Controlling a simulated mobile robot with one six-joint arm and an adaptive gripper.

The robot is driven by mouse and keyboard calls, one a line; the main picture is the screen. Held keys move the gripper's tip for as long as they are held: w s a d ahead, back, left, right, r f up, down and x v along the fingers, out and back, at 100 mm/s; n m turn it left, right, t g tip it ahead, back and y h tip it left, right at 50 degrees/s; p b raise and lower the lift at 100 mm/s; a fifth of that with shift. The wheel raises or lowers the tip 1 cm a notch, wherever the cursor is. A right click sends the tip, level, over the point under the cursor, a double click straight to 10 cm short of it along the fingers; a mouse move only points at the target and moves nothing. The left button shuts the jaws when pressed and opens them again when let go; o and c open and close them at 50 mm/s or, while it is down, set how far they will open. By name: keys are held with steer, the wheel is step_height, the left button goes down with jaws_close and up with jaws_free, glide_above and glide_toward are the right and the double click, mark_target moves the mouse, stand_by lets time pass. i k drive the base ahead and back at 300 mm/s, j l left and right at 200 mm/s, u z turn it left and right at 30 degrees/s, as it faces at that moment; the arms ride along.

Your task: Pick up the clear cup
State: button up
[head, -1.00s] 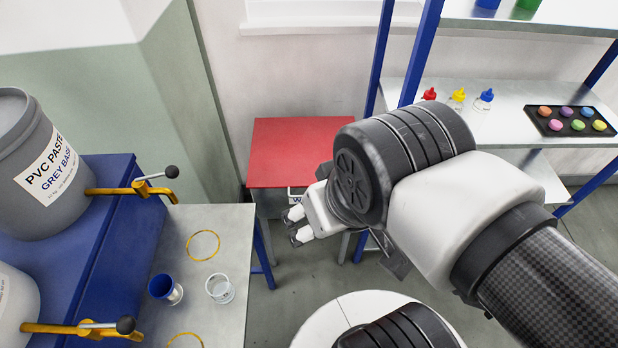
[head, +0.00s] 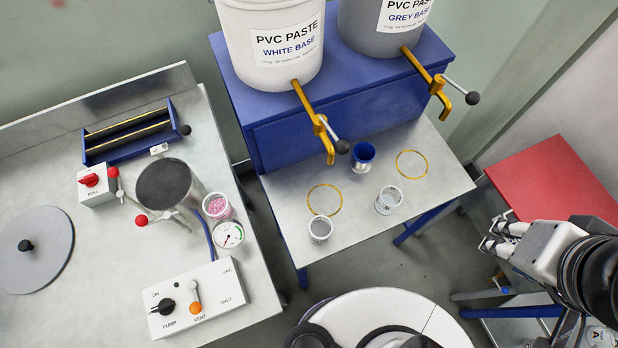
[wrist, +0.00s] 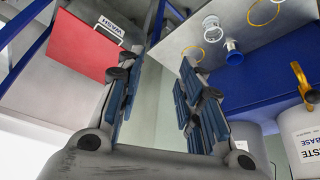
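The clear cup (head: 389,201) stands upright on the metal table, to the right of the middle and just below the right yellow ring. In the wrist view the clear cup (wrist: 211,29) shows near the top, beyond my fingers. My gripper (head: 498,238) is to the right of the table, off its edge and well apart from the cup. In the wrist view my gripper (wrist: 160,70) has its two fingers spread, with nothing between them.
A blue cup (head: 363,156) stands behind the clear cup. Another cup (head: 320,230), greyish inside, stands at the front left. Yellow taps (head: 319,124) overhang the table from paste buckets (head: 275,50). A red-topped table (head: 553,180) is at right. The left bench (head: 110,260) holds pump equipment.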

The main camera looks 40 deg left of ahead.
mark_target(321, 227)
steer(key=u, duration=1.75)
steer(key=k+j+z, duration=0.3)
steer(key=i, duration=0.05)
